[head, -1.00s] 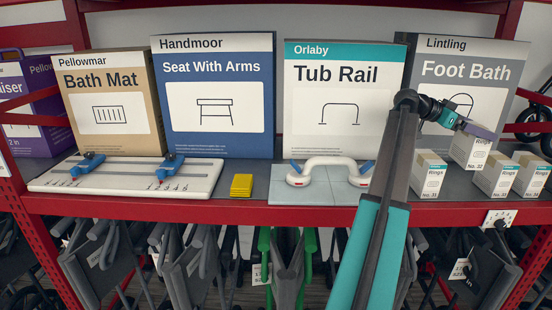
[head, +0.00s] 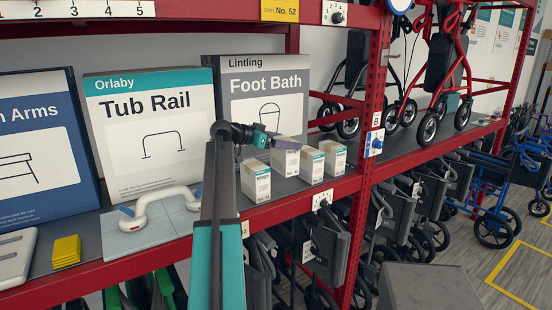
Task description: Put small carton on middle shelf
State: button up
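Several small white cartons with teal bands and "Rings" labels stand at the front of the grey shelf deck, such as the left one (head: 255,180) and the right one (head: 334,157). One small carton (head: 286,160) sits higher than the row, above the gap between its neighbours. My gripper (head: 273,142), with purple fingers, is at the top of this carton and appears closed on it. The fingers' far side is hidden. The red-edged shelf (head: 280,216) holding the row runs across the view.
A Foot Bath box (head: 240,80) and a Tub Rail box (head: 110,83) stand behind. A white grab rail (head: 155,202) and a yellow block (head: 66,251) are to the left. A red post (head: 374,105) stands to the right. Folded wheelchairs hang below.

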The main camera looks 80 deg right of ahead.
aim_at(259, 163)
jog(key=shift+f, duration=1.4)
jog(key=shift+f+p, duration=0.7)
jog(key=shift+f, duration=1.25)
jog(key=o, duration=1.6)
jog(key=b+v, duration=0.2)
jog(key=v, duration=0.9)
jog(key=shift+b, duration=0.3)
jog(key=shift+w+a+r, duration=0.3)
jog(key=shift+w, duration=0.1)
